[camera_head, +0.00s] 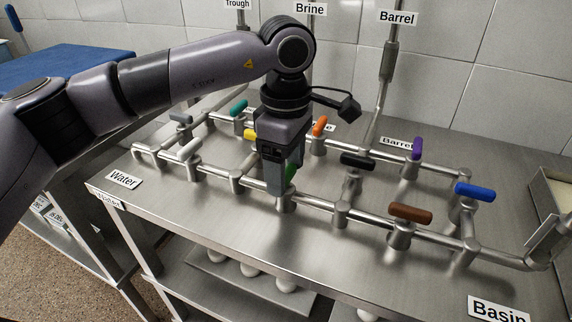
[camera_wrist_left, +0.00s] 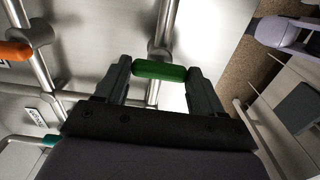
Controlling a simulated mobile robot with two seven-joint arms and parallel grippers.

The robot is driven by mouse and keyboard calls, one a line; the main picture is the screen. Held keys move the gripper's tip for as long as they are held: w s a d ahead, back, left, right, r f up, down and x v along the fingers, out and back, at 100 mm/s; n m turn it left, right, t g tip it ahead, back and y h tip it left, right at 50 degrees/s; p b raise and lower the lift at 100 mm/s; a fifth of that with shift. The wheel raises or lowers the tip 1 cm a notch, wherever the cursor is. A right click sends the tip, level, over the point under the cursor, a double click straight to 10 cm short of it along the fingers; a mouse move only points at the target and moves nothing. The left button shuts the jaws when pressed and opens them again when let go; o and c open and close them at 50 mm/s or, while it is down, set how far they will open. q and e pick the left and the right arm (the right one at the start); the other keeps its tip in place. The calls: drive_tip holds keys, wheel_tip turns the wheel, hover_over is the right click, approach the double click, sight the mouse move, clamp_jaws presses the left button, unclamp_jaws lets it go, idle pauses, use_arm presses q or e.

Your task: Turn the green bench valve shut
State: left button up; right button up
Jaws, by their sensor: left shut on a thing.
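The green bench valve handle (camera_head: 291,173) sits on the front pipe run of the steel bench, mostly hidden behind my left gripper (camera_head: 280,188) in the head view. In the left wrist view the green handle (camera_wrist_left: 160,71) lies crosswise between the two fingertips of my left gripper (camera_wrist_left: 160,78), one finger at each end. The gripper is shut on it. The handle's stem meets a steel pipe (camera_wrist_left: 166,22) behind it. My right gripper is not in view.
Other valve handles stand close by: yellow (camera_head: 249,134), white (camera_head: 190,150), orange (camera_head: 320,126), black (camera_head: 357,161), brown (camera_head: 411,212), purple (camera_head: 417,148) and blue (camera_head: 474,192). Labels read Water (camera_head: 123,180) and Basin (camera_head: 498,311). The bench front (camera_head: 330,255) is bare.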

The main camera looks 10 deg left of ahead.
use_arm(q)
drive_tip(key=shift+r, duration=0.1)
drive_tip(key=o, duration=1)
drive_tip(key=shift+o, duration=0.2)
wheel_tip(320, 180, up, 7)
drive_tip(key=shift+r, duration=0.1)
drive_tip(key=shift+s, duration=0.1)
